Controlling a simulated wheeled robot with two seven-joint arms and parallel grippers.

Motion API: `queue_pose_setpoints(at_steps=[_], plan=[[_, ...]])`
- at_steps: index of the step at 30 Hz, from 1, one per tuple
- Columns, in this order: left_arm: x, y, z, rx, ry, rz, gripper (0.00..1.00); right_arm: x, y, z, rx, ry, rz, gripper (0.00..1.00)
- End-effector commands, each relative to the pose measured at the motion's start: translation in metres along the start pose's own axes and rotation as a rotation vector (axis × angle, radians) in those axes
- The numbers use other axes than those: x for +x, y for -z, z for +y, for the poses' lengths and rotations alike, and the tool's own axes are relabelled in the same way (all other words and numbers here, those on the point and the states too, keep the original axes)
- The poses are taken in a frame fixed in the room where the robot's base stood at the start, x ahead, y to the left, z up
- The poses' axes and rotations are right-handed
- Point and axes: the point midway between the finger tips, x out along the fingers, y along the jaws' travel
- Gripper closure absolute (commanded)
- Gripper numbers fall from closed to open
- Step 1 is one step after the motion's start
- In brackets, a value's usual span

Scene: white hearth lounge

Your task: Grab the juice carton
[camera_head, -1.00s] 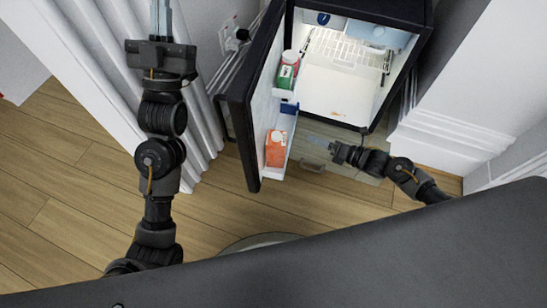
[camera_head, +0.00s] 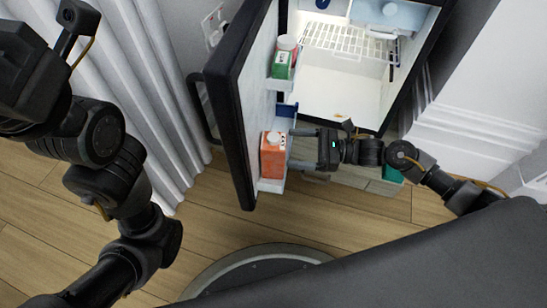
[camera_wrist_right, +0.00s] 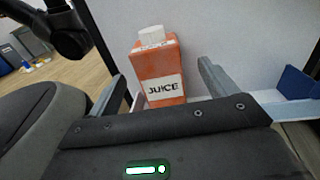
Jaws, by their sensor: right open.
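The orange juice carton (camera_head: 272,157) with a white cap stands upright in the lower shelf of the open fridge door. In the right wrist view the carton (camera_wrist_right: 158,72) shows its "JUICE" label, between and beyond the two fingers. My right gripper (camera_head: 291,149) is open, with its fingers pointing left at the carton. In the right wrist view the fingers of the gripper (camera_wrist_right: 165,88) lie on either side of the carton; I cannot tell whether they touch it. My left arm is at the left of the head view; its fingers do not show there.
The black fridge door (camera_head: 230,105) stands open. A green and white carton (camera_head: 284,58) is in its upper shelf, and a blue item (camera_head: 287,110) is below that. The fridge interior (camera_head: 340,90) has a wire rack. Wooden floor (camera_head: 225,215) is clear below the door.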

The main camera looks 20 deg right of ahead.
Motion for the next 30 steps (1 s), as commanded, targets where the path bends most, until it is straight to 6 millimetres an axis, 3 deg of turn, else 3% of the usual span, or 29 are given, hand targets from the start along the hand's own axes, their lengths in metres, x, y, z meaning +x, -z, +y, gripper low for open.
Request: queue_pose_setpoints(at_steps=[3,11,21,29,30], plan=[[0.001,0.002,0.001,-0.002,0.004,0.008,1.00,0.012,0.001,0.000,0.000,-0.001,-0.001,0.15],[-0.003,0.003,0.001,-0.003,0.006,0.009,1.00,0.022,0.002,0.001,0.001,-0.001,-0.002,0.15],[-0.021,0.009,0.001,-0.001,0.018,0.010,1.00,0.065,-0.001,0.003,0.001,0.000,-0.001,0.15],[-0.020,0.009,0.001,-0.001,0.018,0.012,1.00,0.067,-0.002,0.003,0.002,0.000,0.001,0.15],[-0.020,0.009,0.001,-0.001,0.017,0.012,1.00,0.067,-0.002,0.003,0.002,0.000,0.001,0.19]])
